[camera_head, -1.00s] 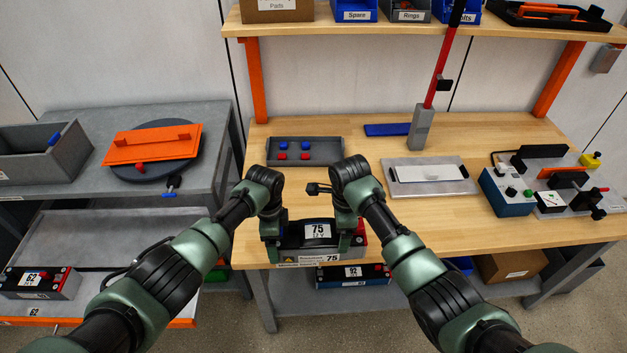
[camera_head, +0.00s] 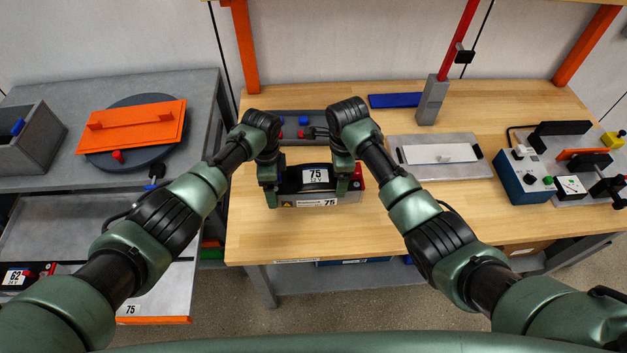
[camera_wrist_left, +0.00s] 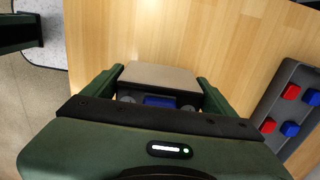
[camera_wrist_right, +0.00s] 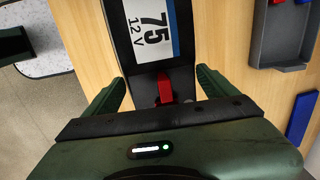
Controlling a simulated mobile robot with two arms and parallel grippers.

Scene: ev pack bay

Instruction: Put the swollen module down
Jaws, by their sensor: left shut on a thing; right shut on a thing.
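The swollen module (camera_head: 318,177), a dark case with a bulged black top and a "75 12 V" label, is over the front middle of the wooden bench. My left gripper (camera_head: 269,188) is shut on its left end. My right gripper (camera_head: 346,182) is shut on its right end, beside a red terminal. In the left wrist view the fingers flank a module end with a blue part (camera_wrist_left: 160,101). In the right wrist view they flank the end with the red terminal (camera_wrist_right: 164,88). The module looks level; I cannot tell whether its underside touches the bench.
Behind the module is a grey tray (camera_head: 325,118) with red and blue caps. A grey plate with a white bar (camera_head: 438,154) lies right of it, before a red-handled tool (camera_head: 432,100). Instruments (camera_head: 530,180) stand further right. Bare wood (camera_head: 300,240) lies in front.

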